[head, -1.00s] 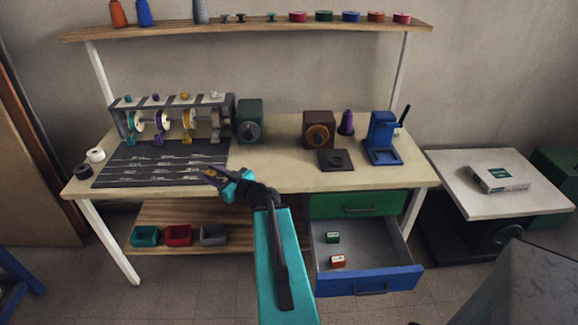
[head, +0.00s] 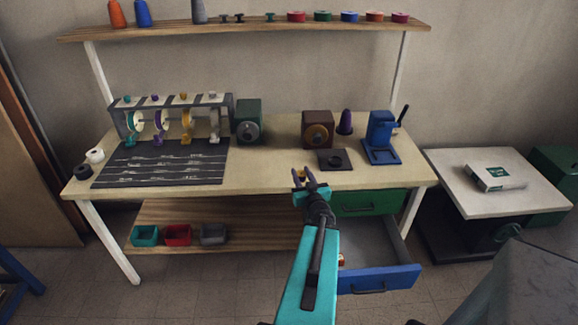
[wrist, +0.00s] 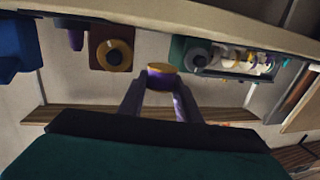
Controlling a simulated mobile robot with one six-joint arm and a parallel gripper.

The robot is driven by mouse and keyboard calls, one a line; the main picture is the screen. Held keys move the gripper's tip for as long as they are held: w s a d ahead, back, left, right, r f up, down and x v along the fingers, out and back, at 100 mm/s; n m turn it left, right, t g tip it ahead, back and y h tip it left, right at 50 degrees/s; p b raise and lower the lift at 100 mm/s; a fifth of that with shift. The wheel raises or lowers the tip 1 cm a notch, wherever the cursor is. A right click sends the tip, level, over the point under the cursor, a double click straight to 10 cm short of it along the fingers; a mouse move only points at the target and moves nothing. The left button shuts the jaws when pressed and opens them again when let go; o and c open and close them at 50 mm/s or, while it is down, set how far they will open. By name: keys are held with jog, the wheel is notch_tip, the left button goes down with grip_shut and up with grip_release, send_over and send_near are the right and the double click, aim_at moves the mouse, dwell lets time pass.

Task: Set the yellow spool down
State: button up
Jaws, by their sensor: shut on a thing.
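My gripper (head: 304,178) is in front of the bench's front edge, near the middle, in the head view. It is shut on the small yellow spool (head: 301,174). In the wrist view the spool (wrist: 160,68) sits between the two fingertips of my gripper (wrist: 160,82), with its yellow face toward the top of the picture. The spool appears held in the air, apart from the bench (head: 265,178); the exact gap cannot be told.
A dark mat (head: 160,165) lies at the left of the bench. A brown winder (head: 317,128), a small dark plate (head: 336,160) and a blue press (head: 381,135) stand at the right. The bench front between them is clear. A blue drawer (head: 375,280) stands open below.

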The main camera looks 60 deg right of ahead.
jog(key=shift+w+d+f+b, duration=0.1)
jog(key=shift+w+f+b, duration=0.05)
jog(key=shift+b, duration=0.3)
jog(key=shift+w+d+f+b, duration=0.15)
jog(key=shift+w+d+b, duration=0.15)
jog(key=shift+b, duration=0.75)
jog(key=b+x, duration=0.4)
jog(key=b, duration=0.5)
send_over(290, 165)
jog(key=shift+s+a+f, duration=0.25)
jog(key=shift+a+f, duration=0.05)
jog(key=shift+a, duration=0.1)
jog(key=shift+w+d+f, duration=0.1)
jog(key=shift+w+d, duration=0.3)
jog(key=shift+w, duration=0.05)
jog(key=shift+s+a+f+b, duration=0.15)
jog(key=shift+f+b, duration=0.4)
jog(key=shift+f, duration=1.15)
jog(key=shift+f, duration=0.15)
